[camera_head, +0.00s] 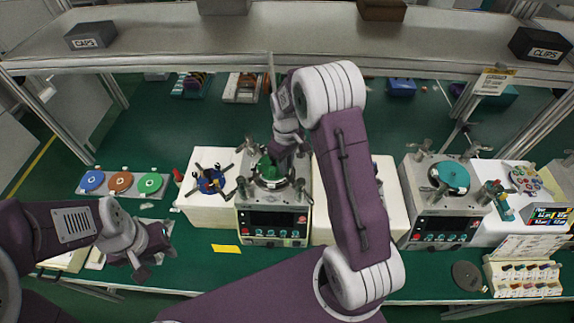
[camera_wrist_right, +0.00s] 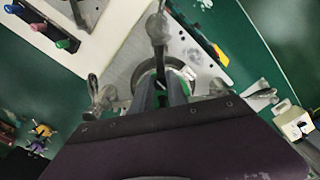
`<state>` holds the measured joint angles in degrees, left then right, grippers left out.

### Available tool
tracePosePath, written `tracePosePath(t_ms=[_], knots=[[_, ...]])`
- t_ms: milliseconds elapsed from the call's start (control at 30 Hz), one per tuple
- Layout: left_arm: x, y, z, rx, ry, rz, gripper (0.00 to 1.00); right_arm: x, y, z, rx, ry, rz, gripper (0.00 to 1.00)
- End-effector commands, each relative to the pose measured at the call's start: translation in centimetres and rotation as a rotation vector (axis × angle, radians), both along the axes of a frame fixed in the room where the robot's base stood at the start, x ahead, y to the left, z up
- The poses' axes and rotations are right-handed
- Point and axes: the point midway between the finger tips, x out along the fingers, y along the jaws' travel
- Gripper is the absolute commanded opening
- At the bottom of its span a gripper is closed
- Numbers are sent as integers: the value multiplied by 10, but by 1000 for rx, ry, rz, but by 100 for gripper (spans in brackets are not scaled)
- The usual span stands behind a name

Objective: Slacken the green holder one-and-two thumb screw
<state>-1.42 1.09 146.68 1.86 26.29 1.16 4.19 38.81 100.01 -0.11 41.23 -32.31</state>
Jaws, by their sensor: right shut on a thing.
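The green holder (camera_head: 268,172) sits on the round plate of the grey machine (camera_head: 246,206) left of centre in the head view. Its green also shows around the fingertips in the right wrist view (camera_wrist_right: 187,74). My right gripper (camera_head: 276,160) reaches down over the holder from above. In the right wrist view its fingers (camera_wrist_right: 164,92) are close together at the holder, shut on a small part that they mostly hide, which looks like the thumb screw. My left gripper (camera_head: 147,262) hangs at the front left, away from the holder; its finger gap is unclear.
Grey upright posts and arms surround the plate, close to my right gripper. Blue, orange and green discs (camera_head: 149,183) lie on a tray at left. A second machine (camera_head: 435,215) with a teal holder (camera_head: 450,177) stands right. A yellow card (camera_head: 226,248) lies at the front.

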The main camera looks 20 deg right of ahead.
Motion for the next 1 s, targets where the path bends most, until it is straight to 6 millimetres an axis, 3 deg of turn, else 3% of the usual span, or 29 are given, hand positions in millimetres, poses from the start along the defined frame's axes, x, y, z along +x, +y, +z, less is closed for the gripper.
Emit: tracePosePath(t_ms=[600,1000], knots=[[0,0,-6,0,0,0,36,3,2,1,-1,-12,569,0],[0,0,-8,0,0,0,36,2,2,0,-1,-9,821,0]])
